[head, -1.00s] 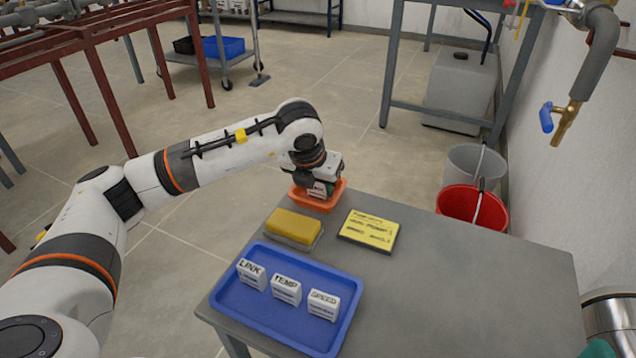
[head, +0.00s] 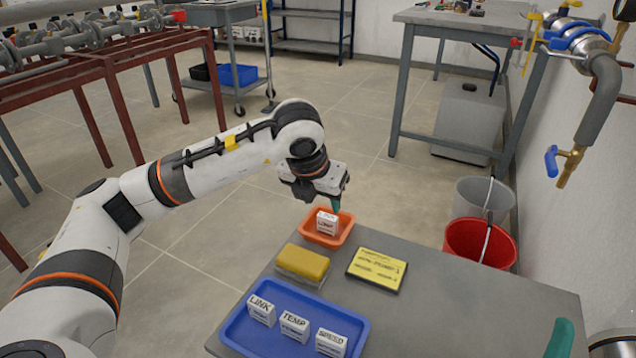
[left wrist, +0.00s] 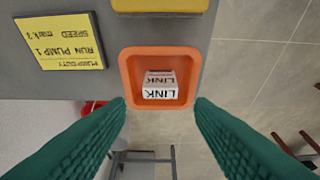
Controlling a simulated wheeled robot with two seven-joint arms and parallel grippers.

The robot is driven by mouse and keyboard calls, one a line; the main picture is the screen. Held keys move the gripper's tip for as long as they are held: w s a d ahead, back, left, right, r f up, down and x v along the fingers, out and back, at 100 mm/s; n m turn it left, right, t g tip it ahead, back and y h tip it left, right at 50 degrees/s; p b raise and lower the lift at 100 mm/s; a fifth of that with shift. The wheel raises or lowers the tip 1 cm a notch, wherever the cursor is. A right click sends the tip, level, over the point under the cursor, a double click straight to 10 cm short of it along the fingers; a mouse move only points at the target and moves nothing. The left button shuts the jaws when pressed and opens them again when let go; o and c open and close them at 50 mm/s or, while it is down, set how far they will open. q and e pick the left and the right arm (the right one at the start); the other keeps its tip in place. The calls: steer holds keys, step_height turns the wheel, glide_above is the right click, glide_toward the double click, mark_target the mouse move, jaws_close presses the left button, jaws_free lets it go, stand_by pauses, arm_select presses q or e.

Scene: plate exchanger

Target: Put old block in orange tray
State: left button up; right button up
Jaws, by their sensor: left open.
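A white block marked LINK (head: 327,223) sits inside the orange tray (head: 309,236) at the table's far left corner. In the left wrist view the block (left wrist: 159,92) lies within the walls of the tray (left wrist: 127,72), its lettering upside down. My left gripper (head: 336,204) is above the tray, apart from the block. Its teal fingers (left wrist: 160,104) are spread and empty. Three white blocks stand in the blue tray (head: 234,339): LINK (head: 262,311), TEMP (head: 294,327) and one marked SPEED (head: 331,343). A teal finger, apparently of my right gripper (head: 562,340), shows at the lower right.
A yellow sponge-like block (head: 303,262) lies between the trays. A yellow note on a dark board (head: 377,269) lies beside it. The right part of the grey table (head: 470,310) is clear. Red (head: 478,243) and grey buckets stand beyond its edge.

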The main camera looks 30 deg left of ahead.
arm_select(q)
steer(key=v, duration=0.3)
arm_select(e)
steer(key=w+f+g, duration=0.1)
steer(key=w+f+g+h, duration=0.1)
steer(key=shift+w+a, duration=0.2)
steer(key=shift+w, duration=0.1)
arm_select(q)
steer(key=shift+f, duration=0.1)
arm_select(e)
steer(key=shift+s, duration=0.1)
